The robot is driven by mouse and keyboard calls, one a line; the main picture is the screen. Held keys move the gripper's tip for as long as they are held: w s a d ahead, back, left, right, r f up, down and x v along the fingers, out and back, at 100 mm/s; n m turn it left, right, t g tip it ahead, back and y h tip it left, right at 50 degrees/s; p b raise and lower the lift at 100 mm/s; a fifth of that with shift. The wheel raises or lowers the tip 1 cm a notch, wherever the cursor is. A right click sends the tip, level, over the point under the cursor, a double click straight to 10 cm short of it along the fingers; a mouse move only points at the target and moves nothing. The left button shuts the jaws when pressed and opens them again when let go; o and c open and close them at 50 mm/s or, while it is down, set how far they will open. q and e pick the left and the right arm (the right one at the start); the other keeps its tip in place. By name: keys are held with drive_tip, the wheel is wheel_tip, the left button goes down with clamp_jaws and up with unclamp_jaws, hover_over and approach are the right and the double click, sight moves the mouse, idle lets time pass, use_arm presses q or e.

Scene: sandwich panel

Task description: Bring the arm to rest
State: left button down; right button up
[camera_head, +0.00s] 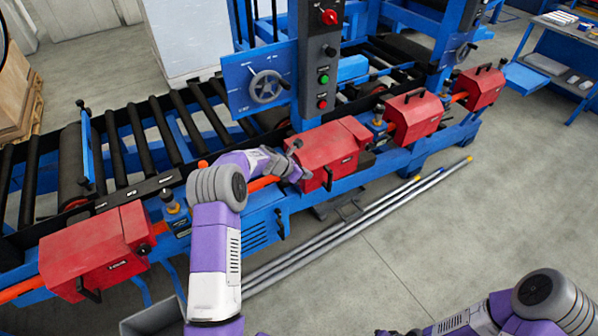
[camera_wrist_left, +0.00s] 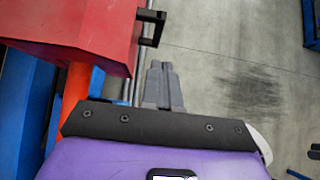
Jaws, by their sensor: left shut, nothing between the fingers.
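My left gripper (camera_head: 303,177) is in front of the middle red cover box (camera_head: 325,142) on the blue conveyor machine. In the left wrist view its two grey fingers (camera_wrist_left: 163,84) are together with nothing between them. The red box (camera_wrist_left: 80,28) is to their upper left there, and its black handle (camera_wrist_left: 152,26) is just beyond the fingertips. I cannot tell whether the fingers touch the handle. My right arm is at the bottom right of the head view. Its gripper is at the picture's lower edge, too cut off to judge.
The machine has black rollers (camera_head: 140,133), a left red box (camera_head: 95,250), a right red box (camera_head: 415,115) and a control post with buttons (camera_head: 322,75). Long metal bars (camera_head: 350,224) lie along its front. The grey floor (camera_head: 480,230) to the right is clear. A blue workbench (camera_head: 560,62) stands at the back right.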

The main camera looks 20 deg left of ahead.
use_arm(q)
drive_tip(key=s+d+f+m+g, duration=0.2)
drive_tip(key=s+d+f+m, duration=0.15)
drive_tip(key=s, duration=0.25)
drive_tip(key=s+d+f+m+g+y, duration=0.1)
drive_tip(key=s+d+f+m, duration=0.1)
drive_tip(key=s+f+m, duration=0.3)
drive_tip(key=s+d+f+m+g, duration=0.2)
drive_tip(key=s+d+f, duration=0.1)
drive_tip(key=s+f, duration=0.3)
drive_tip(key=s+d+m+g, duration=0.1)
drive_tip(key=s+d+m, duration=0.4)
drive_tip(key=s+m, duration=0.3)
drive_tip(key=s+d+f+m, duration=0.1)
drive_tip(key=s+d+m, duration=0.4)
drive_tip(key=s, duration=0.9)
drive_tip(key=m, duration=0.3)
drive_tip(key=shift+s+d+f+g, duration=0.25)
drive_tip(key=shift+f+g, duration=0.05)
drive_tip(key=shift+g, duration=0.1)
